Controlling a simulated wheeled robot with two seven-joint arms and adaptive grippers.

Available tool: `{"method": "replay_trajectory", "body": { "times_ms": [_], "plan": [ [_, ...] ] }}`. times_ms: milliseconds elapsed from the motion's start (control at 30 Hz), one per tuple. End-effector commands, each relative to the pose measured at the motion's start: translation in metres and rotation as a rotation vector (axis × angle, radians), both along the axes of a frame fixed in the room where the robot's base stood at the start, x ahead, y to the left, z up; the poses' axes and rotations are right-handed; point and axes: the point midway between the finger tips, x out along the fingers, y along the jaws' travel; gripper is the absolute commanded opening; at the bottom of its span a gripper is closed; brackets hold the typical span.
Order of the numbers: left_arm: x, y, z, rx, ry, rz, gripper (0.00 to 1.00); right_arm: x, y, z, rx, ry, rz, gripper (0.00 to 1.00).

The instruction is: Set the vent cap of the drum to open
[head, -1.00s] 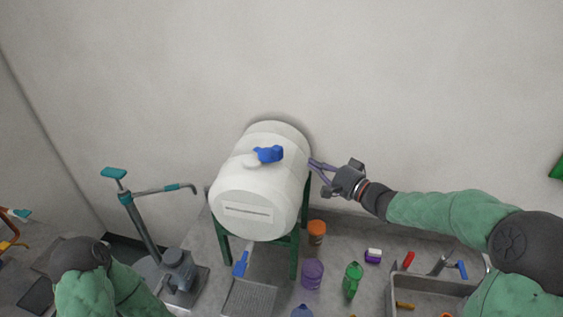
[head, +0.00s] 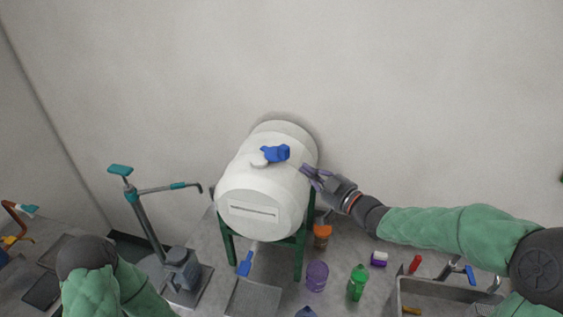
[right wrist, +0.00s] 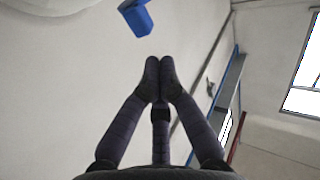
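The white drum (head: 265,188) lies on its side on a green stand in the middle of the head view. The blue vent cap (head: 276,153) sits on its top, beside a small white round part (head: 259,160). In the right wrist view the blue cap (right wrist: 137,18) shows at the top, beyond my fingertips. My right gripper (head: 306,171) is at the drum's right side, apart from the cap. In the right wrist view its dark fingers (right wrist: 159,72) meet at the tips with nothing between them. My left arm shows at the lower left, but its gripper is out of view.
The green stand (head: 300,258) is on a grey bench. An orange-lidded jar (head: 322,236), purple cup (head: 316,276) and green bottle (head: 357,284) stand at right, near a metal sink (head: 445,290). A teal-handled pump (head: 142,215) stands left. Space above the drum is clear.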

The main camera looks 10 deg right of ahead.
Motion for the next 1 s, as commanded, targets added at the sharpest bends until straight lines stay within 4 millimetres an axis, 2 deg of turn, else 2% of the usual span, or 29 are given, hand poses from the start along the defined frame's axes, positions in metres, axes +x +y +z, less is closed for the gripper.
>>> {"method": "replay_trajectory", "body": {
  "times_ms": [800,1000],
  "plan": [
    [0.000,0.000,-0.011,0.000,0.000,0.000,0.40,-0.030,0.033,-0.009,-0.968,-0.588,-0.060,0.00],
    [0.000,0.000,-0.012,0.000,0.000,0.000,0.40,-0.037,0.039,-0.013,-1.157,-0.695,-0.064,0.00]
  ]
}}
